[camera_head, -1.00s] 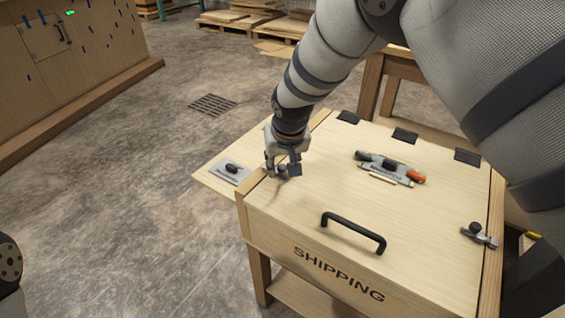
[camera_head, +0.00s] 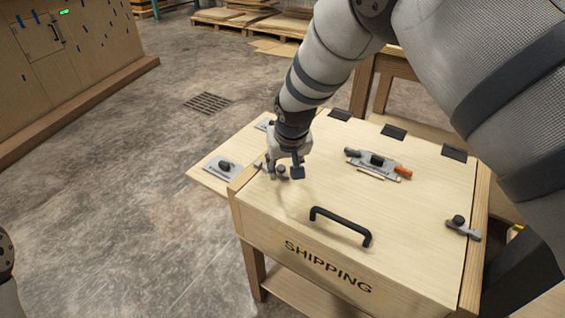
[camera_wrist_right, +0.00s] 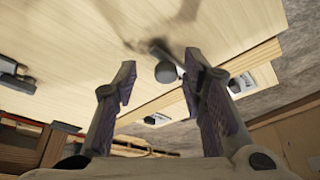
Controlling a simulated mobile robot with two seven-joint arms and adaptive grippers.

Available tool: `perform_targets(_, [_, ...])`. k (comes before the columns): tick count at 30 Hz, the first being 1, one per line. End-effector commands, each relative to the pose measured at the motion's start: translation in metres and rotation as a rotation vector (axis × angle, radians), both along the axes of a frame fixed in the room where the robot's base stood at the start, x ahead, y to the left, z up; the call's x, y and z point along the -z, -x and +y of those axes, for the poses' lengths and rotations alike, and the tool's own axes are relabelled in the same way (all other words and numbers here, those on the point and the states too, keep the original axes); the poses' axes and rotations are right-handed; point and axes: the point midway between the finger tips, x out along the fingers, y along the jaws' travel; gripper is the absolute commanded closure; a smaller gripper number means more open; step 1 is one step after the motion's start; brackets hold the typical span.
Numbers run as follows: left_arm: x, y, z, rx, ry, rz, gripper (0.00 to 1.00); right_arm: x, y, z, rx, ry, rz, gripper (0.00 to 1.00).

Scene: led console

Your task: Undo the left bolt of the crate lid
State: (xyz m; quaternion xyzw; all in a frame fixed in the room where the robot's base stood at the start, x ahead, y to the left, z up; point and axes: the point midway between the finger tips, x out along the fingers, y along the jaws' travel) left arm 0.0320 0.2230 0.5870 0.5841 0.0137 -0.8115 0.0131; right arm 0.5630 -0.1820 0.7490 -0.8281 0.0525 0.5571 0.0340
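The crate lid (camera_head: 410,235) is pale wood with a black handle (camera_head: 341,226) and dark hinges at its far edge. My right gripper (camera_head: 285,173) is low over the lid's left edge, at the left bolt. In the right wrist view the gripper (camera_wrist_right: 165,85) has its fingers apart. The left bolt's round dark knob (camera_wrist_right: 166,72) shows between and just beyond the fingertips, and I see no clear contact. In the head view the gripper partly hides this bolt. The right bolt (camera_head: 464,228) sits at the lid's right edge. My left gripper is out of view.
A grey latch with an orange end (camera_head: 378,163) is mid-lid. A side shelf (camera_head: 207,182) juts out left of the crate, carrying a grey plate with a black knob (camera_head: 222,167). Open concrete floor lies to the left; a wooden cabinet (camera_head: 60,75) stands beyond.

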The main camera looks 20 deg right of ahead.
Motion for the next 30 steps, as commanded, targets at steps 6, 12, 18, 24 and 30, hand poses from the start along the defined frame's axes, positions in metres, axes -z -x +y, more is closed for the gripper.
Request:
perform_targets(6, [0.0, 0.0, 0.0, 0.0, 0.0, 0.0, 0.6, -0.002, -0.001, 0.001, -0.002, -0.002, -0.004, 0.61])
perform_targets(12, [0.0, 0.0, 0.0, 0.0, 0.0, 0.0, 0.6, -0.037, 0.012, 0.003, -0.002, -0.001, -0.008, 0.61])
perform_targets(18, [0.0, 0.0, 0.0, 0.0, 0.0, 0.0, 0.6, -0.085, 0.032, 0.005, -0.001, -0.002, -0.007, 0.61])
perform_targets(24, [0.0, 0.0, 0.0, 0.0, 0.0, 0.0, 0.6, -0.11, 0.044, 0.006, -0.001, -0.001, -0.003, 0.61])
perform_targets(30, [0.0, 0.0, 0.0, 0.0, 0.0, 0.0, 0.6, -0.112, 0.045, 0.006, 0.0, -0.001, -0.002, 0.61])
